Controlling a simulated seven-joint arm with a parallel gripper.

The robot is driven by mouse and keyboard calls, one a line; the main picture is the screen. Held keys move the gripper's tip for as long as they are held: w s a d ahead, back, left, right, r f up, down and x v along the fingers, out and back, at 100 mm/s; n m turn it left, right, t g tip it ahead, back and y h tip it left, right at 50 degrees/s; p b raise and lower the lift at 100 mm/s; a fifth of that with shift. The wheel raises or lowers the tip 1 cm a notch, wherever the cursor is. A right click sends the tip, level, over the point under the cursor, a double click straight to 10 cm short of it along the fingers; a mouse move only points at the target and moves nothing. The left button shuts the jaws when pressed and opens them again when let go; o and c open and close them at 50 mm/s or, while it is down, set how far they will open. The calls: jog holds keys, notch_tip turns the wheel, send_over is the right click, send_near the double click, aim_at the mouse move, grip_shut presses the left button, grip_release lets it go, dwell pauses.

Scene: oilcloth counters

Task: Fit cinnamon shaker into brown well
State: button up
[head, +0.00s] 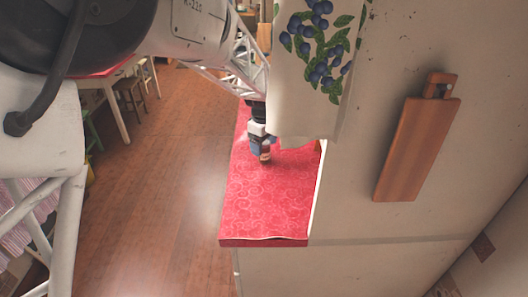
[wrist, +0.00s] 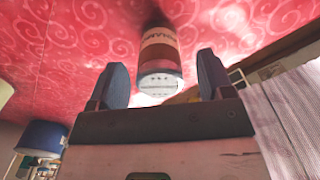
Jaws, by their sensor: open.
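The cinnamon shaker (wrist: 160,52) has a dark brown body, a paler label band with partly readable letters, and a white top with holes. It stands on the red counter; in the head view only a small part of it (head: 265,156) shows below my gripper (head: 260,147). In the wrist view my gripper (wrist: 161,62) is open, with one blue-grey finger on each side of the shaker. Gaps show between the fingers and the shaker. No brown well can be made out clearly; a brown wooden edge (wrist: 285,50) shows at the right of the wrist view.
The red patterned counter (head: 265,205) is clear toward its near end. A blueberry-print cloth (head: 310,90) hangs close to my gripper and hides part of the counter. A cutting board (head: 417,148) hangs on the pale wall at right. Open floor lies left.

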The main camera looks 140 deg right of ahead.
jog(key=shift+f, duration=1.25)
jog(key=c, duration=1.1)
jog(key=shift+r, duration=0.15)
jog(key=shift+r, duration=0.55)
jog(key=shift+w+a+r, duration=0.15)
jog(key=shift+w+r, duration=0.05)
jog(key=shift+r, duration=0.4)
jog(key=shift+w+a+r, duration=0.1)
jog(key=shift+w+r, duration=0.1)
jog(key=shift+r, duration=0.35)
jog(key=w+a, duration=0.2)
jog(key=w, duration=0.2)
jog(key=w+a+r, duration=0.1)
jog(key=w+a, duration=0.2)
jog(key=w, duration=0.1)
jog(key=w+a, duration=0.2)
jog(key=w, duration=0.3)
jog(key=shift+a+r, duration=0.15)
jog(key=shift+a, duration=0.2)
